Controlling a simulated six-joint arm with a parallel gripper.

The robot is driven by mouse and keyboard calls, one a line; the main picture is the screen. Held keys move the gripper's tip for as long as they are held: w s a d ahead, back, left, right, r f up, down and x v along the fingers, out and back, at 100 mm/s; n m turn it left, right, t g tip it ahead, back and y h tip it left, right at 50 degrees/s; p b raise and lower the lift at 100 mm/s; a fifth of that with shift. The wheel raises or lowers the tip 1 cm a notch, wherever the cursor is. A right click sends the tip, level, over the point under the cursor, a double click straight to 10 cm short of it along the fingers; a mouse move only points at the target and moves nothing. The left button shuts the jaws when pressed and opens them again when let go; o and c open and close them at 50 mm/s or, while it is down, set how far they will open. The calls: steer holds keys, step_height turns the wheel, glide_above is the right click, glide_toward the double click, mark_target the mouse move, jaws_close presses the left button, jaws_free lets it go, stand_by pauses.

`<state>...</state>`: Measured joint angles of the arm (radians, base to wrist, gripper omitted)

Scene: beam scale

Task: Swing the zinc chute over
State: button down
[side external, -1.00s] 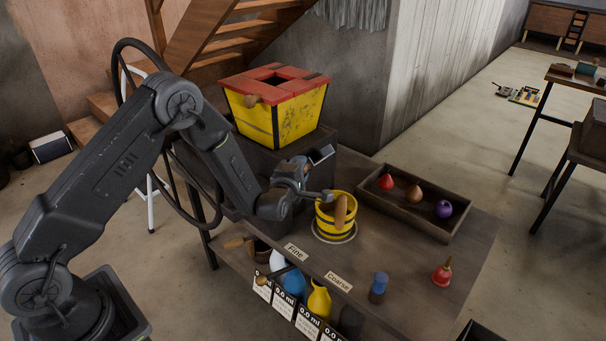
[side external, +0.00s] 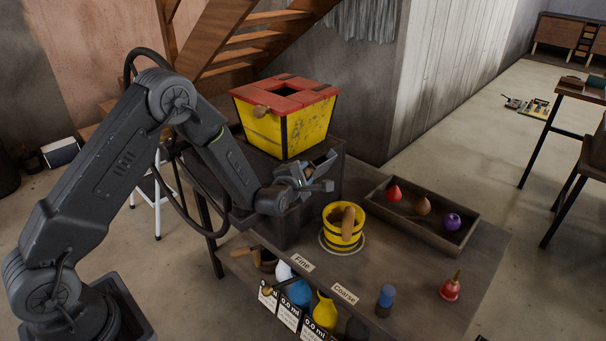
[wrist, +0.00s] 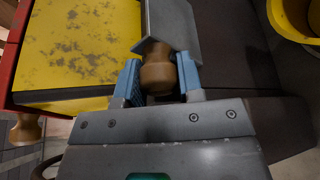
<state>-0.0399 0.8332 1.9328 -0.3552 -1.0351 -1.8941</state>
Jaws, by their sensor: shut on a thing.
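The zinc chute (side external: 320,163) is a grey metal trough at the front right of the yellow hopper. In the wrist view the chute (wrist: 172,22) runs up out of the picture, with its turned wooden knob (wrist: 158,72) towards me. My gripper (side external: 308,181) is shut on this knob, one blue finger on each side, as the wrist view of my gripper (wrist: 160,82) shows. In the side view my gripper hides the knob and part of the chute. The chute's joint to the hopper cannot be made out.
The yellow hopper (side external: 310,126) with a red lid (side external: 285,94) stands on a dark block. A yellow bucket (side external: 333,237) stands on a round plate below the chute. "Fine" (side external: 302,261) and "Coarse" (side external: 344,294) labels lie in front. A tray (side external: 420,229) of plumb-like weights lies right.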

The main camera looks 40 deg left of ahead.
steer(key=c, duration=0.8)
jaws_free()
steer(key=shift+o, duration=0.2)
steer(key=v, duration=1.3)
steer(key=shift+s, duration=0.4)
steer(key=shift+d+r, duration=0.15)
